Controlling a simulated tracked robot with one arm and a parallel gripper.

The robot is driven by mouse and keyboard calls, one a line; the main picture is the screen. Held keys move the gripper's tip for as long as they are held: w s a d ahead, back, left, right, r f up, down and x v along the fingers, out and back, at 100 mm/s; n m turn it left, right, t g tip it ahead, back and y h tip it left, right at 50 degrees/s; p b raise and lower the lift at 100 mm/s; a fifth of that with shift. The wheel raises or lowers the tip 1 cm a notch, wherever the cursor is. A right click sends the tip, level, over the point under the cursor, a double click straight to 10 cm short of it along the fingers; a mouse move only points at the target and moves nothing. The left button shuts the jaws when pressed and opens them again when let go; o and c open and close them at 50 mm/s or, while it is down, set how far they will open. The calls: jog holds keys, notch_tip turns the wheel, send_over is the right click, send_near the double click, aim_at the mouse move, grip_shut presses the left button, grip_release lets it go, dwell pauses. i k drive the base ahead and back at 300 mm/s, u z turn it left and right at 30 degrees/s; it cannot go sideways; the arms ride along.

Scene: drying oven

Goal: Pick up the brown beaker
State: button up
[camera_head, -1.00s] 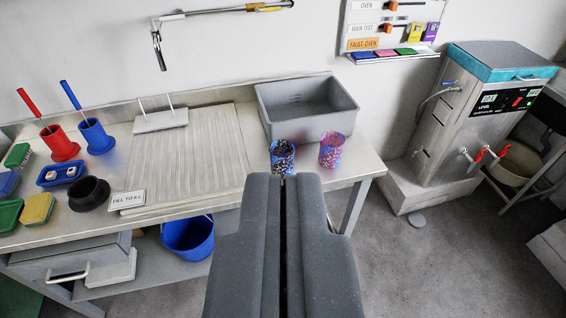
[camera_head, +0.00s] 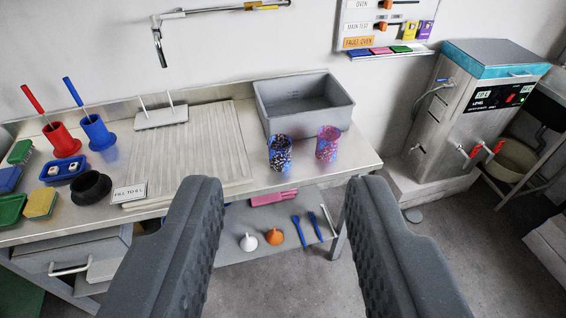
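Two blue-tinged beakers stand upright side by side near the right front of the metal bench. One beaker (camera_head: 280,153) looks dark with pale speckles; the other beaker (camera_head: 327,144), to its right, looks pink and purple. Neither looks plainly brown, so I cannot tell which is the brown one. My gripper (camera_head: 287,190) is open and empty, its two grey fingers spread wide. In the picture the beakers show between and beyond the fingertips, and nothing touches them.
A grey sink basin (camera_head: 303,103) sits right behind the beakers. A ribbed drainboard (camera_head: 195,150) lies left. A steel water unit (camera_head: 470,115) stands right.

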aim_at(279, 146)
jog(key=k, duration=1.15)
jog(key=z, duration=0.55)
jog(key=i, duration=2.35)
jog(key=u, duration=0.55)
